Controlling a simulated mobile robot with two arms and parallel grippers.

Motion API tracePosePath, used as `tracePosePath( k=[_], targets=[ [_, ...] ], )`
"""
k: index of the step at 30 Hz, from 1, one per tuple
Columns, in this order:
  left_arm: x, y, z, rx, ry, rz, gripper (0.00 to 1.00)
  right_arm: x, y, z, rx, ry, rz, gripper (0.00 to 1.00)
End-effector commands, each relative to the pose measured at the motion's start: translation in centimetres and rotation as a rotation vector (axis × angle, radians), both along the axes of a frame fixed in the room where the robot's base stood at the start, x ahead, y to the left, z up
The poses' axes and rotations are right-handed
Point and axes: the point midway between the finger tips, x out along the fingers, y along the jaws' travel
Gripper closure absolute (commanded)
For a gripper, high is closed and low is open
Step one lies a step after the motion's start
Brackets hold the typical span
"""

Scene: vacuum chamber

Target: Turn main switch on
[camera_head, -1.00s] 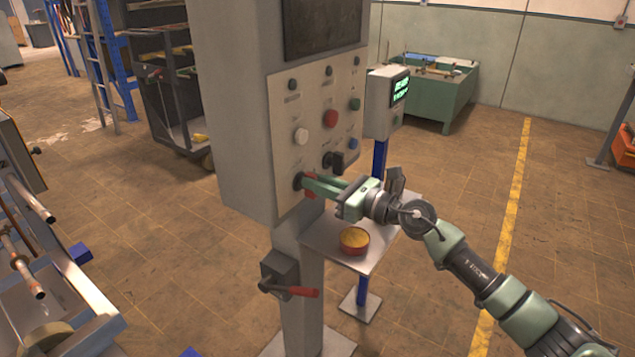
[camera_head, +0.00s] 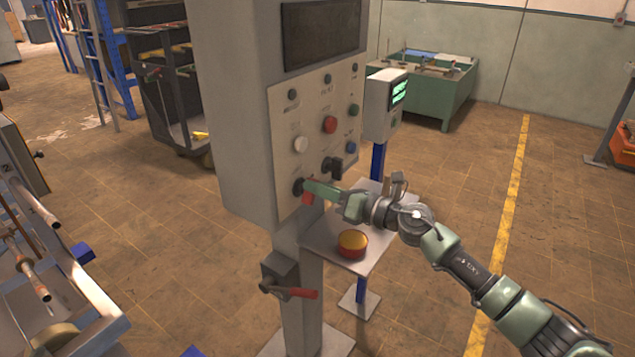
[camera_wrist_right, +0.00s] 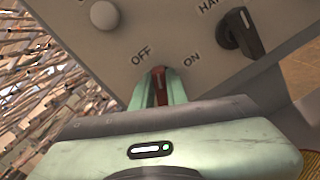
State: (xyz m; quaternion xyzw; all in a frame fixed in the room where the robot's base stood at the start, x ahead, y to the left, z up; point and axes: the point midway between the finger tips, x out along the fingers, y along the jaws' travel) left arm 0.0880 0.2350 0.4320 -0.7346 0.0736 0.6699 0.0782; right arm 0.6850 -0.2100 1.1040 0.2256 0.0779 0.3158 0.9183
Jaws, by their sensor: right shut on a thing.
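The main switch is a rotary knob with a red handle, low on the left of the grey control panel (camera_head: 316,125). In the right wrist view the red handle (camera_wrist_right: 159,82) sits between my fingers, below the printed OFF and ON labels. Its tip lies between the two labels, a little closer to OFF. In the head view my right gripper (camera_head: 307,190) is shut on the handle, with its fingers hiding part of the knob. My left gripper is not in view.
A black selector knob (camera_head: 333,167) sits just above and right of my gripper, also seen in the wrist view (camera_wrist_right: 240,34). A metal shelf (camera_head: 322,235) with a red and yellow round object (camera_head: 352,244) lies below my wrist. A red-handled lever (camera_head: 290,291) is lower on the post.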

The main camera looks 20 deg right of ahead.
Motion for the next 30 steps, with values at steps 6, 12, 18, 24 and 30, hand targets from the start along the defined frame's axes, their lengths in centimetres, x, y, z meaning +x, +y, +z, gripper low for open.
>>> tracePosePath(
  k=[6,12,18,24,30],
  targets=[
    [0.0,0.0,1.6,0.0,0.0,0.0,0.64,0.2,-0.3,0.1,0.166,0.129,-0.002,1.0],
    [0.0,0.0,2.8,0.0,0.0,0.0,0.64,0.3,-0.4,-0.1,0.315,0.246,-0.002,1.0],
    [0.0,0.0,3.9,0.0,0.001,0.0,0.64,0.4,-0.6,-0.4,0.465,0.364,-0.002,1.0],
    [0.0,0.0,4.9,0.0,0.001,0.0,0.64,0.5,-0.6,-0.6,0.607,0.473,-0.002,1.0],
    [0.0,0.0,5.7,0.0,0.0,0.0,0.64,0.5,-0.7,-0.9,0.727,0.567,-0.002,1.0]
  ],
)
